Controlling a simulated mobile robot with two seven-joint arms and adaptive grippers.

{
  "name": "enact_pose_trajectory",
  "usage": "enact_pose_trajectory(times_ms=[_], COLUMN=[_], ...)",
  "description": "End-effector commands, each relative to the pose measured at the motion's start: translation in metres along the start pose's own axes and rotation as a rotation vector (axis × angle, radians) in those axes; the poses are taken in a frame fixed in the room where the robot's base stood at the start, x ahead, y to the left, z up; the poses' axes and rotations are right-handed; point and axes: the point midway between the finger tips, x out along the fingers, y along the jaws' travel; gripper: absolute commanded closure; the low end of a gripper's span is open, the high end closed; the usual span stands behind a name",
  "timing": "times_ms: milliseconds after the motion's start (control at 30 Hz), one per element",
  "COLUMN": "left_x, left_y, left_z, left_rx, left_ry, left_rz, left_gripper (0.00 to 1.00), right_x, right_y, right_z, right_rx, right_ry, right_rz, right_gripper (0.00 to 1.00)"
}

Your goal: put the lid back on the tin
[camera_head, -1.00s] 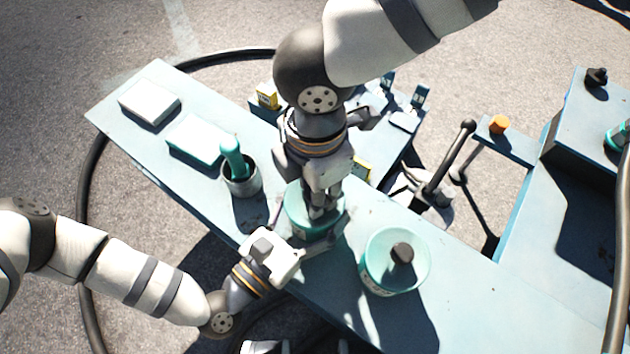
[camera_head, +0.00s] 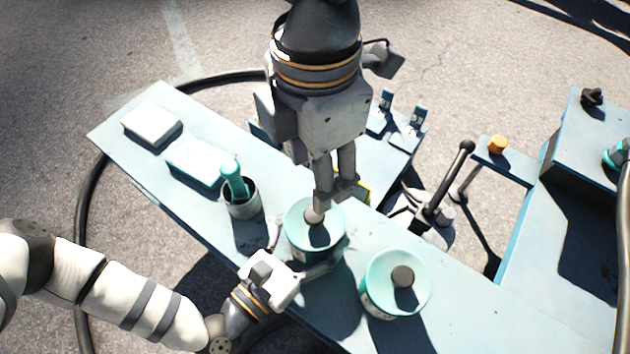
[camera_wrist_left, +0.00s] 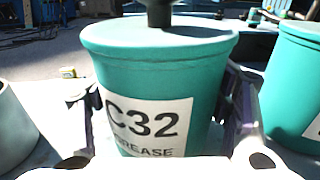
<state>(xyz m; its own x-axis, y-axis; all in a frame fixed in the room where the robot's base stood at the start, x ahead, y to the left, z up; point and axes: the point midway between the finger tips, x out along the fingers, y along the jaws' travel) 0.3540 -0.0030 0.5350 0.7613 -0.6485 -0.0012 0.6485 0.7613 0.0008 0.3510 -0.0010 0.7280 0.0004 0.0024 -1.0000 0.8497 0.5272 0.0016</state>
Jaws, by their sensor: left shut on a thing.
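The tin (camera_head: 303,250) is a teal tub on the bench, and its "C32 GREASE" label shows in the left wrist view (camera_wrist_left: 150,125). My left gripper (camera_head: 300,275) is shut on its side, one finger on each flank. The teal lid (camera_head: 298,215) lies level over the tin's mouth, and in the left wrist view its rim (camera_wrist_left: 160,38) appears seated all round. Its dark knob (camera_wrist_left: 160,12) stands up from the middle. My right gripper (camera_head: 328,205) points down over the lid, fingertips at the knob. The fingers cover the knob, so their grip is unclear.
A second teal tub with a dark knob (camera_head: 402,276) stands close to the right. A cup with a teal-handled tool (camera_head: 236,190) stands to the left, with teal and white boxes (camera_head: 152,124) beyond. A lever (camera_head: 448,185) rises behind the bench.

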Motion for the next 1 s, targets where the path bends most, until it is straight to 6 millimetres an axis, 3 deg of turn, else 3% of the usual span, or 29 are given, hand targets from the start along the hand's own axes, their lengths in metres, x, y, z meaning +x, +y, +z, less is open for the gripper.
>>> enact_pose_trajectory(times_ms=[333,367,433,467,833,1000], left_x=[0.0,0.0,0.0,0.0,-0.003,-0.032], left_y=[0.0,0.0,0.0,0.0,0.0,0.001], left_z=[0.0,0.0,0.0,0.0,0.0,-0.001], left_rx=[0.001,0.001,0.001,0.001,0.0,0.0], left_ry=[0.0,0.0,0.0,0.0,0.001,0.005], left_rz=[0.0,0.0,0.0,0.0,0.0,0.002], left_gripper=[0.8,0.25,0.09,0.06,0.06,0.06], right_x=[-0.006,-0.006,-0.006,-0.006,-0.006,-0.006], right_y=[0.0,0.0,0.0,0.0,0.0,0.0], right_z=[0.0,0.0,0.0,0.0,0.0,0.0], right_rx=[-0.001,-0.001,-0.001,-0.001,-0.001,-0.001], right_ry=[0.0,0.0,0.0,0.0,0.0,0.0], right_rz=[0.001,0.001,0.001,0.001,0.001,0.001], right_gripper=[0.52,0.52,0.52,0.52,0.52,0.52])
